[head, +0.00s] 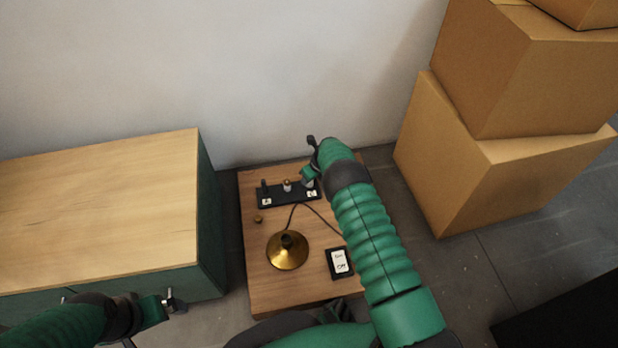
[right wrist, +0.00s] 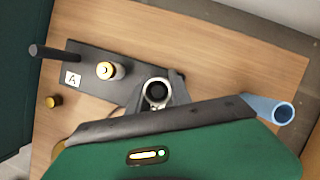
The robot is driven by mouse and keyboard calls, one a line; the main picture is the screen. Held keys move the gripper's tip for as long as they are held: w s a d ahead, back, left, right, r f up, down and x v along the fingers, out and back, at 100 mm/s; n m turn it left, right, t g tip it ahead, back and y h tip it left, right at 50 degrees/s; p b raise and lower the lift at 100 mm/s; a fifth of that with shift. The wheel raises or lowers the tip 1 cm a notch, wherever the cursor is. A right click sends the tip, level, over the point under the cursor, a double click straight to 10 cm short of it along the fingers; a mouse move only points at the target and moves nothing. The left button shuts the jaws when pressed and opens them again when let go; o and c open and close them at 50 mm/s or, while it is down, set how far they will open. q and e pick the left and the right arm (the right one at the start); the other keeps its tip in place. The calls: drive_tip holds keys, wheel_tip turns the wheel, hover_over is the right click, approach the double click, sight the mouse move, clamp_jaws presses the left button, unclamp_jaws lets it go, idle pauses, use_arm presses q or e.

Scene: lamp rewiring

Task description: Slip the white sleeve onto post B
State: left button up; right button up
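My right gripper (right wrist: 157,93) has its dark fingers on both sides of a pale, hollow ring, the white sleeve (right wrist: 146,92), seen end-on. It is over the right end of the black terminal block (head: 288,196), the end with the B label (head: 312,194). Post B is hidden by the gripper in the head view. The ring's inside is dark, so I cannot tell whether the post is inside it or below it. My left gripper (head: 172,300) is away at the lower left, beside the cabinet; its opening is unclear.
The block also carries a dark post (right wrist: 38,51) near label A (right wrist: 72,79) and a brass-topped pale post (right wrist: 107,71). A blue tube (right wrist: 270,110) is at the right. The table holds a brass lamp base (head: 287,252), switch (head: 340,262) and small brass knob (head: 258,219). Boxes (head: 500,170) stand right.

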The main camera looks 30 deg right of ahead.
drive_tip(key=o, duration=0.4)
drive_tip(key=shift+o, duration=0.2)
drive_tip(key=p+v, duration=1.1)
drive_tip(key=v, duration=0.5)
drive_tip(key=shift+s+r+p, duration=0.2)
drive_tip(key=shift+r+p, duration=0.1)
drive_tip(key=shift+p, duration=0.05)
drive_tip(key=shift+s, duration=0.1)
